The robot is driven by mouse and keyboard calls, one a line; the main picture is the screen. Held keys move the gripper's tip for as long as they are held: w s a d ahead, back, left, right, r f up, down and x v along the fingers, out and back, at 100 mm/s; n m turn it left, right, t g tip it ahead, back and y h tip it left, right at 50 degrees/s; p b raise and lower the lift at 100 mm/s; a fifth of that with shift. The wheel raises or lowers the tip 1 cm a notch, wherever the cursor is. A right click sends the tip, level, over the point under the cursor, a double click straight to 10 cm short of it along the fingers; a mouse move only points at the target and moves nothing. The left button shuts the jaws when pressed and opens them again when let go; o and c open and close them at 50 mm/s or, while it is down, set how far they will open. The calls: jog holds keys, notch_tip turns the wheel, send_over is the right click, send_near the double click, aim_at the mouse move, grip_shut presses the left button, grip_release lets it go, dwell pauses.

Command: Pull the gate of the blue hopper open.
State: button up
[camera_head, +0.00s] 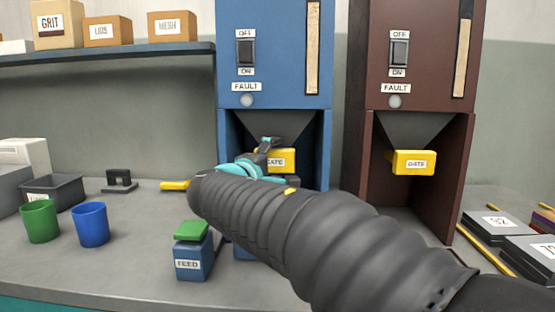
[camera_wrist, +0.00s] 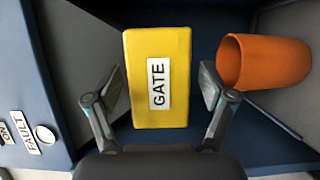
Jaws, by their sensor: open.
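The blue hopper (camera_head: 274,60) stands at the centre of the head view, with a switch and a FAULT lamp on its front. Its yellow gate (camera_head: 284,160), labelled GATE, sits under the funnel. In the wrist view the gate (camera_wrist: 172,100) lies between the two fingers of my gripper (camera_wrist: 160,92). The fingers are apart, one on each side of the gate, with a visible gap at the left; contact at the right cannot be told. In the head view my arm hides much of the hopper's lower opening and part of my gripper (camera_head: 262,160).
An orange cup (camera_wrist: 265,62) is right of the gate in the wrist view. A brown hopper (camera_head: 412,60) stands to the right with its own yellow gate (camera_head: 413,162). A FEED box (camera_head: 193,262), a green cup (camera_head: 40,221) and a blue cup (camera_head: 90,224) stand at the left.

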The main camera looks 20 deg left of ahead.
aim_at(281, 162)
jog(key=shift+w, duration=0.1)
grip_shut()
jog(key=s+b, duration=0.1)
jog(key=s, duration=0.1)
jog(key=s+d+b, duration=0.1)
jog(key=s+b, duration=0.1)
jog(key=shift+f, duration=0.15)
jog(key=shift+s+d, duration=0.1)
jog(key=shift+s, duration=0.25)
grip_release()
jog(key=shift+s, duration=0.1)
